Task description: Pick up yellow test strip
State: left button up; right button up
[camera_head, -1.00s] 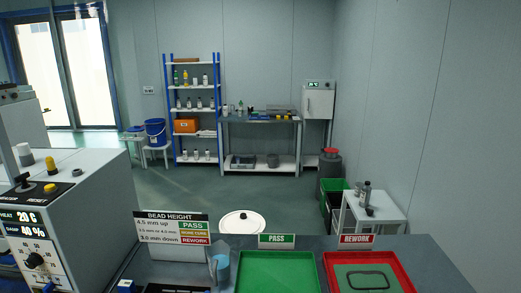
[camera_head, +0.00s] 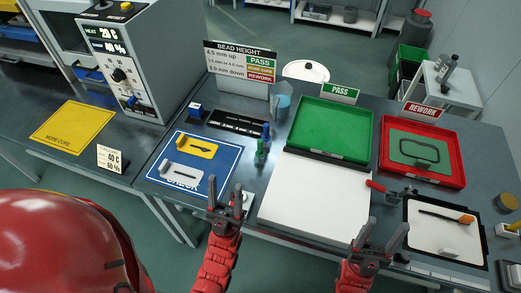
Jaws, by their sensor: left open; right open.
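My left gripper (camera_head: 225,192) is open and empty, near the mat's front right corner, right of and nearer than the yellow strip. My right gripper (camera_head: 386,229) is open and empty, near the front right corner of the white sheet.
Green bottles (camera_head: 262,149) stand right of the mat, and a black slotted plate (camera_head: 238,122) lies behind it. A white board (camera_head: 313,192), green PASS tray (camera_head: 331,129) and red REWORK tray (camera_head: 455,177) are to the right. A yellow MORE CURE mat (camera_head: 72,128) and oven (camera_head: 132,60) are left.

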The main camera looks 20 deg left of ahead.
aim_at(200, 148)
jog(key=u, duration=1.1)
jog(key=j+z, duration=0.3)
jog(key=j, duration=0.15)
jog(key=i+z, duration=0.2)
jog(key=i, duration=0.4)
